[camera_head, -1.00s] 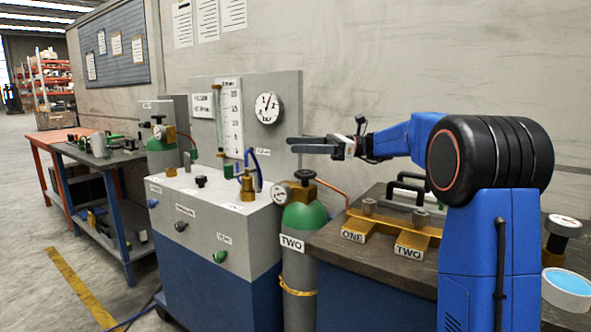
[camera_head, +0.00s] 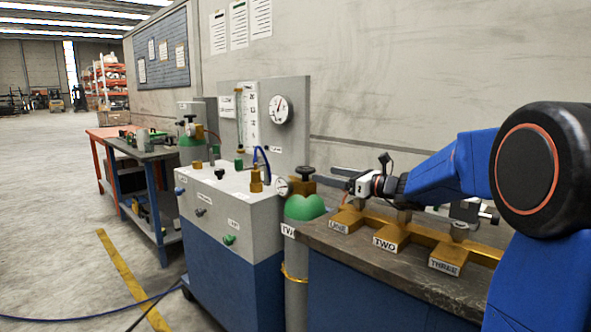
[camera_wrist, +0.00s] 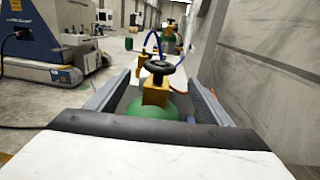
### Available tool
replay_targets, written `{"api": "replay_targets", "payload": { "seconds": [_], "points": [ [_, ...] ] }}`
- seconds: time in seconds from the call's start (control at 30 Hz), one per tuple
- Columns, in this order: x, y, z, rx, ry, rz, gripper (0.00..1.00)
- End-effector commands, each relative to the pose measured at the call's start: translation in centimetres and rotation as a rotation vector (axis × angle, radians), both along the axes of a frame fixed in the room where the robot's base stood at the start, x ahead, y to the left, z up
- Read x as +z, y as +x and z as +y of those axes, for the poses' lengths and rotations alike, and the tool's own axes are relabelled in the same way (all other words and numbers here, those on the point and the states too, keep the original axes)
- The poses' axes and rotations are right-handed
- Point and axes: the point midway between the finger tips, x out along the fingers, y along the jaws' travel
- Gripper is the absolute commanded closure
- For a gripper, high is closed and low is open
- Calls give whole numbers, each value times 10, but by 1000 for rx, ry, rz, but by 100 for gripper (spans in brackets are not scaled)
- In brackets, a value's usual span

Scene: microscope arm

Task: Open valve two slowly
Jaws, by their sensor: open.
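A green-topped grey cylinder (camera_head: 304,208) stands between the cabinet and the right-hand bench; its label is partly hidden. Its brass valve carries a black handwheel (camera_head: 305,174). In the wrist view the handwheel (camera_wrist: 160,68) and brass valve body (camera_wrist: 155,92) appear between the finger lines. My gripper (camera_head: 323,171) is open and empty, its fingers pointing left at about the handwheel's height. I cannot tell whether they touch it. A brass manifold (camera_head: 400,238) on the bench has blocks labelled ONE, TWO (camera_head: 385,244) and THREE (camera_head: 444,266), with grey knobs on top.
A grey-and-blue cabinet (camera_head: 243,215) with a gauge panel (camera_head: 270,130) stands left of the cylinder. The bench (camera_head: 350,262) lies below my arm. The wall runs close behind. Open floor (camera_head: 60,225) is at left, with a blue hose across it.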

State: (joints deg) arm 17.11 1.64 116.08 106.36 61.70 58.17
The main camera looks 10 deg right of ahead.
Motion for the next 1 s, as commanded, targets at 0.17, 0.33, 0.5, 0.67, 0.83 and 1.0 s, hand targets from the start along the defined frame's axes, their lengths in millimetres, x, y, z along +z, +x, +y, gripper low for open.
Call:
{"api": "replay_targets", "payload": {
  "seconds": [0.17,0.33,0.5,0.67,0.83,1.0],
  "points": [
    [0,25,22,3,0,0,26],
    [0,48,42,3,-1,-1,26],
    [0,70,61,3,1,-1,26],
    [0,90,77,3,0,-1,26],
    [1,104,89,1,1,-1,26],
    [1,109,94,1,1,-1,26]
  ]
}}
